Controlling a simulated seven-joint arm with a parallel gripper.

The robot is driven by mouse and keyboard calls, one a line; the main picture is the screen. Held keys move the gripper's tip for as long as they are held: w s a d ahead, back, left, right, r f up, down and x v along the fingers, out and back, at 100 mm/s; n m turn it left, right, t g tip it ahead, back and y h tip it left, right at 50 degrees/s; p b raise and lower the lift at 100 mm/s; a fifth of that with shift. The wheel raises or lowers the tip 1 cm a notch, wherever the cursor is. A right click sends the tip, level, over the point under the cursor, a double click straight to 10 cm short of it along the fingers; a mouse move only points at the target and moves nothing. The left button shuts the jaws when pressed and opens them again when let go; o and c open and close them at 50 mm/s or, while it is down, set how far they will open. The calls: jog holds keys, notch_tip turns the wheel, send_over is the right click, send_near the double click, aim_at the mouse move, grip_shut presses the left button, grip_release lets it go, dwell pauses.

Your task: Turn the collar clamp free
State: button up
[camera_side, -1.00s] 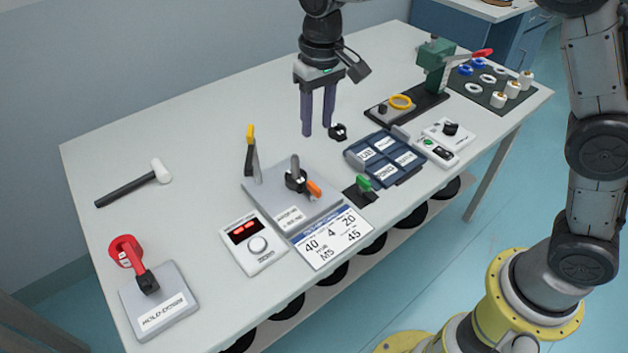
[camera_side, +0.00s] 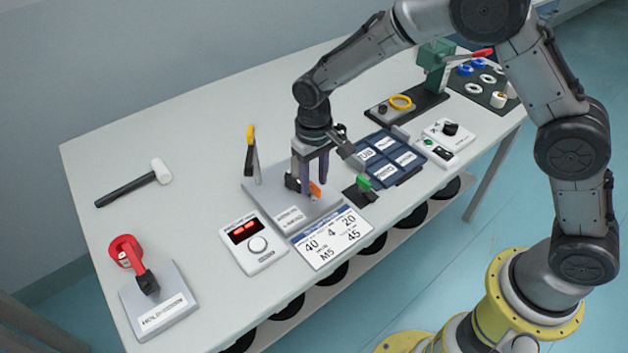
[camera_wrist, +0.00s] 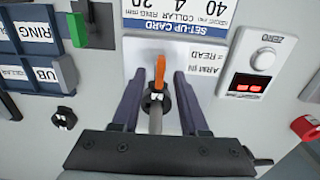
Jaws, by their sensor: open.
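The collar clamp (camera_wrist: 155,99) is a black ring around a grey post (camera_wrist: 155,121), with an orange lever (camera_wrist: 160,72) pointing away from my gripper's palm in the wrist view. In the side view its orange lever (camera_side: 315,189) shows between the fingers, and the ring is mostly hidden. It sits on a grey plate (camera_side: 262,190). My gripper (camera_wrist: 159,76) is open and pointed down over it, with one finger on each side of the clamp and lever. Gaps show on both sides in the wrist view. I cannot tell the exact finger height.
A yellow-tipped upright arm (camera_side: 250,148) stands on the plate's left side. A readout box (camera_side: 253,243), set-up card (camera_side: 333,238) and green-handled piece (camera_side: 363,186) are close by. A blue tray (camera_side: 388,158) is to the right. A loose black piece (camera_wrist: 63,118) lies beside the plate.

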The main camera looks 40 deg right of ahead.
jog(key=shift+f, duration=0.5)
grip_shut()
